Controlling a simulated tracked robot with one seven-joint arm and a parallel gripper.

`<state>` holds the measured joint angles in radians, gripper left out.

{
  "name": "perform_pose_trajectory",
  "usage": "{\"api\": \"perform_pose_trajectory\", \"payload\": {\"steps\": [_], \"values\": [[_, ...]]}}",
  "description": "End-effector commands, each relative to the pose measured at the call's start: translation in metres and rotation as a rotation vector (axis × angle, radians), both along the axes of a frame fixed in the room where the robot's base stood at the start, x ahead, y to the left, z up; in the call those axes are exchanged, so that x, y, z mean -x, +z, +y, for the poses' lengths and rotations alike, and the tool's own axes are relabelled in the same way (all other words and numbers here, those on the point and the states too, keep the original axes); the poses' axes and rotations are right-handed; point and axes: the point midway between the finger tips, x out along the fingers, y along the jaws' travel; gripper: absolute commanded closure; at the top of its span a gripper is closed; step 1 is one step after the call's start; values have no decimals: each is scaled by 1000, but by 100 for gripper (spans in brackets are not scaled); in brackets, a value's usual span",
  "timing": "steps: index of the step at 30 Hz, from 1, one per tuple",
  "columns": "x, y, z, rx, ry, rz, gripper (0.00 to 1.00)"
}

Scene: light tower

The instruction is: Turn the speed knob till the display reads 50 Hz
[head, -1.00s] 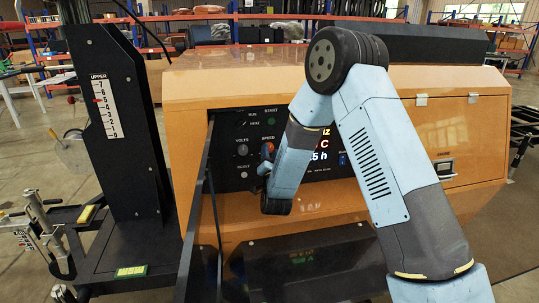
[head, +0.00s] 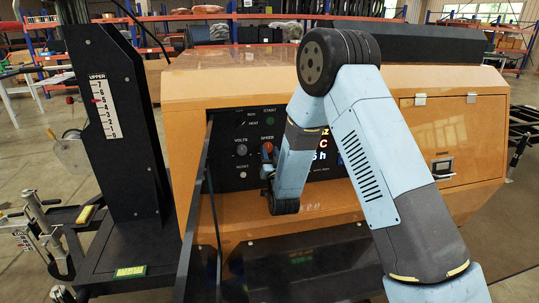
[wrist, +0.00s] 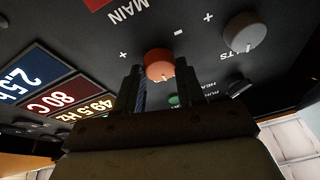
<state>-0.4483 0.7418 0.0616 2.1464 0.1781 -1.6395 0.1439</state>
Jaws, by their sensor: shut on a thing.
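The orange-red speed knob (wrist: 159,64) is on the dark control panel, under the SPEED label in the head view (head: 267,149). My gripper (wrist: 162,78) has one finger on each side of the knob and is shut on it. In the head view my gripper (head: 266,158) partly covers the knob's lower edge. The display's yellow window (wrist: 95,107) appears to read 49.5 Hz in the wrist view. In the head view my arm hides most of the display.
The grey volts knob (head: 241,150) is just left of the speed knob. A green start button (head: 269,123) is above. An open dark panel door (head: 197,200) stands at the left of the panel. A black mast (head: 118,120) stands farther left.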

Motion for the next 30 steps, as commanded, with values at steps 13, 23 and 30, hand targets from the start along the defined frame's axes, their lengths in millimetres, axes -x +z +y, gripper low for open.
{"api": "perform_pose_trajectory", "payload": {"steps": [13, 23, 30], "values": [[0, -2, 0, 0, 0, 4, 37], [4, -3, -1, 0, 0, 3, 37], [35, -14, -10, 2, 2, 7, 37]]}}
